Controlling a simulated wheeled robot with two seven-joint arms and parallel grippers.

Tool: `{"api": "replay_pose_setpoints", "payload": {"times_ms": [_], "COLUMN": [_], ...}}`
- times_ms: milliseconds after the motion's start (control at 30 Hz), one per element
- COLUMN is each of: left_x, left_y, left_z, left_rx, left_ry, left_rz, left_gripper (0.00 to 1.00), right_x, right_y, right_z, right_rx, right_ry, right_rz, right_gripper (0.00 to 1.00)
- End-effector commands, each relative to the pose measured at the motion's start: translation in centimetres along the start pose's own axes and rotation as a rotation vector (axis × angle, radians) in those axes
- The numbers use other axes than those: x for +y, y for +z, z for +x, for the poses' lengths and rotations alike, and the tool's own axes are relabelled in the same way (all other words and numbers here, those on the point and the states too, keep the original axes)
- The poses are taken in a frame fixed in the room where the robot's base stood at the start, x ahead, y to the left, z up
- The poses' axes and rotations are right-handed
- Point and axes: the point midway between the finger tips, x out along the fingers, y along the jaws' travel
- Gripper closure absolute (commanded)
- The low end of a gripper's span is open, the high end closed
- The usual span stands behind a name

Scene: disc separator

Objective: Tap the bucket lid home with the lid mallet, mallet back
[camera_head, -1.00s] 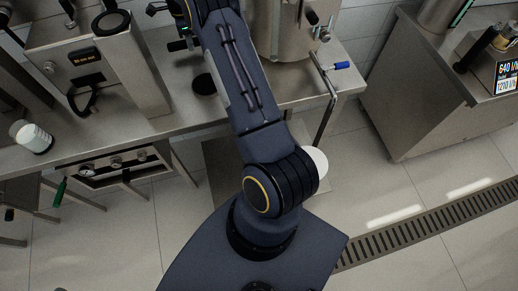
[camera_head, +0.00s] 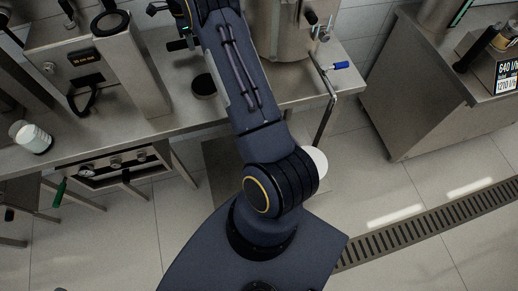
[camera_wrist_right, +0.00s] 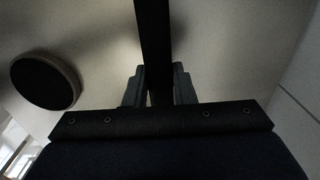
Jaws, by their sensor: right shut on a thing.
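My right gripper (camera_wrist_right: 157,88) shows in the wrist view with its two fingers closed on a dark upright bar (camera_wrist_right: 154,45), which looks like the handle of the lid mallet. The mallet's head is not clear in either view. In the head view my right arm runs up the middle, and its far end is cut off at the top edge. A white round thing (camera_head: 317,160) shows partly behind my arm's joint; it may be the bucket lid, but I cannot tell. My left gripper is not in view.
A steel bench (camera_head: 110,142) holds a machine with a display (camera_head: 86,57), a black round disc (camera_head: 203,86) and a steel vessel (camera_head: 290,35). A blue-handled valve (camera_head: 341,65) sticks out at right. A second cabinet (camera_head: 425,90) stands right.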

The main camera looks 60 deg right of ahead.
Motion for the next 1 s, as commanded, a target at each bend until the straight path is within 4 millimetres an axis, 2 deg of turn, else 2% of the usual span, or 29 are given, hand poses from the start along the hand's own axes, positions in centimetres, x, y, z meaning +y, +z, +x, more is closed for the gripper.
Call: {"api": "replay_pose_setpoints", "payload": {"times_ms": [33,267,633,767,1000], "left_x": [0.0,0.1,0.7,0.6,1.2], "left_y": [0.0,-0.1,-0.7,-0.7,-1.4], "left_z": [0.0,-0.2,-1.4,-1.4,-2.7], "left_rx": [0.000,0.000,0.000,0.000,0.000], "left_ry": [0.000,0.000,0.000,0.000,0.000], "left_rz": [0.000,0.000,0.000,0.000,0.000], "left_gripper": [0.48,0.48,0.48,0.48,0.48], "right_x": [0.1,0.1,0.1,0.1,0.0], "right_y": [1.0,1.0,1.0,0.9,0.5], "right_z": [-0.1,-0.5,-2.3,-2.2,-4.2], "right_rx": [-0.018,-0.018,-0.018,-0.016,-0.009], "right_ry": [0.000,-0.003,-0.001,0.000,-0.001], "right_rz": [-0.010,-0.010,-0.010,-0.009,-0.005], "right_gripper": [1.00,1.00,1.00,1.00,1.00]}}
